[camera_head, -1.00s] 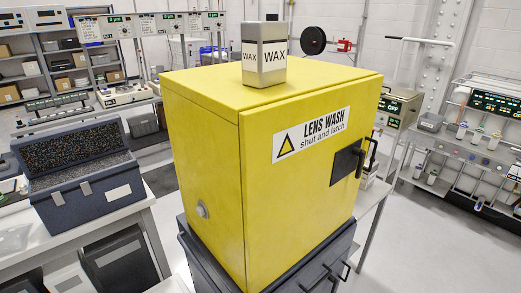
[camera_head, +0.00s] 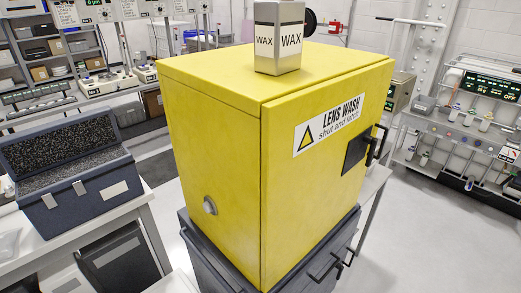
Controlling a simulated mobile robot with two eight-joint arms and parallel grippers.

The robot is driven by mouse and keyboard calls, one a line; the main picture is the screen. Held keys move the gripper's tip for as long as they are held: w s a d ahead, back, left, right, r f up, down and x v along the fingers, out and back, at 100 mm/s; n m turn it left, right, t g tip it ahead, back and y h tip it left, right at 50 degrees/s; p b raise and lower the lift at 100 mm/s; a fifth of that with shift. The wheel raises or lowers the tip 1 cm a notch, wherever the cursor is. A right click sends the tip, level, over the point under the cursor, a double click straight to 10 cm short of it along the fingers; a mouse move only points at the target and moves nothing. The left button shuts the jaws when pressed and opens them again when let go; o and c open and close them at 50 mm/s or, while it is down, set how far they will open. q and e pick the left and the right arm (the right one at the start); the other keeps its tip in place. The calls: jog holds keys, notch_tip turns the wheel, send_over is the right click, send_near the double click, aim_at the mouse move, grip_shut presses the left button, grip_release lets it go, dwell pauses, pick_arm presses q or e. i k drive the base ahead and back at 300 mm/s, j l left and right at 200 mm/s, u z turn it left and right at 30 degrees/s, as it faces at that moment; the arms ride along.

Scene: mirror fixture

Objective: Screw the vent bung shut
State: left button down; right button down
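A yellow cabinet (camera_head: 218,148) labelled "LENS WASH shut and latch" stands in the middle of the view. A small round grey bung (camera_head: 209,205) sits low on its left side wall. From here I cannot tell how tightly it is seated. The cabinet's front door (camera_head: 325,190) looks closed, with a dark latch and handle (camera_head: 366,148) at its right edge. Neither of my grippers is in view.
A WAX container (camera_head: 279,38) stands on the cabinet top. The cabinet rests on a dark drawer unit (camera_head: 225,272). An open foam-lined case (camera_head: 85,192) lies on a table at left. Floor is clear at right (camera_head: 440,240).

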aim_at(207, 207)
jog(key=j+u, duration=0.25)
jog(key=j, duration=0.2)
jog(key=i+j+u, duration=0.25)
jog(key=j, duration=0.2)
jog(key=i+j+u, duration=0.1)
jog(key=j+u, duration=0.15)
jog(key=j, duration=0.15)
